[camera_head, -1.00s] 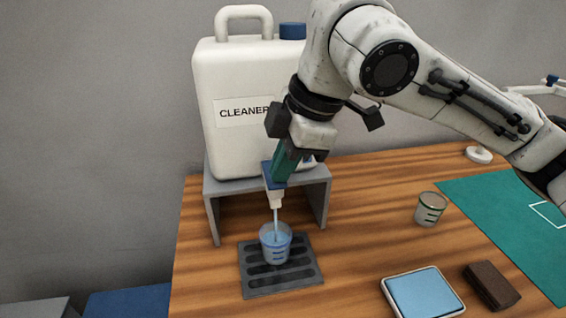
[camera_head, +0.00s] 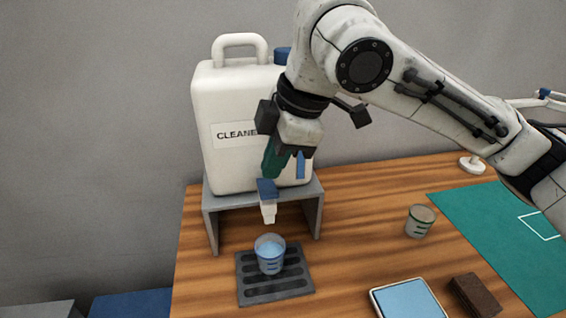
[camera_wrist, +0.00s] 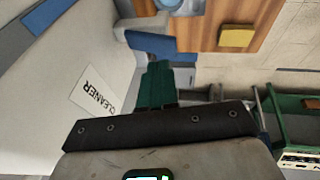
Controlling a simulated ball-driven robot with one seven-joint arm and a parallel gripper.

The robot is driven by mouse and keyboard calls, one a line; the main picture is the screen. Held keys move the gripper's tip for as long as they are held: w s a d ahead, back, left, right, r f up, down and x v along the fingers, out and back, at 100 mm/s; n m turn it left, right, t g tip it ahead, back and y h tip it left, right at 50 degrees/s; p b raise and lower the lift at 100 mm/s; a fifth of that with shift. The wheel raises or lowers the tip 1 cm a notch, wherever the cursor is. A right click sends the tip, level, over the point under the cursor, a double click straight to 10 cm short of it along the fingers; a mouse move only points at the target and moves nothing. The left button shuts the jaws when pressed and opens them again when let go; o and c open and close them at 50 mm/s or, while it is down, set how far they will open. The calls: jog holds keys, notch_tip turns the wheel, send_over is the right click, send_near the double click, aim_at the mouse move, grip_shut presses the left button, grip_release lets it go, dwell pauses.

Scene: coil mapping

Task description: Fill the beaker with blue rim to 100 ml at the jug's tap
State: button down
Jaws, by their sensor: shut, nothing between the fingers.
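The clear beaker with the blue rim (camera_head: 270,254) stands upright on the dark drip grate, below the tap. It holds pale blue liquid; its marks are too small to read. The white jug (camera_head: 240,105), labelled CLEANER, sits on a grey stand. Its tap (camera_head: 268,203) has a blue top and a white spout, and no stream shows below it. A blue upright piece (camera_head: 300,165) shows beside my gripper. My gripper (camera_head: 270,168) is shut and empty, its green fingers just above the tap. In the wrist view the fingers (camera_wrist: 157,85) point toward the tap's blue part (camera_wrist: 160,45).
The slotted drip grate (camera_head: 275,287) lies before the stand (camera_head: 312,208). A second beaker with a dark green rim (camera_head: 420,221) stands to the right. A blue-topped tray (camera_head: 408,300), a brown block (camera_head: 474,296) and a green mat (camera_head: 510,225) lie further right.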

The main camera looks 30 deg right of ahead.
notch_tip(320, 180, up, 10)
jog(key=d, duration=0.2)
jog(key=shift+s+d, duration=0.35)
jog(key=shift+d, duration=0.05)
jog(key=shift+r, duration=0.1)
dwell(1.1)
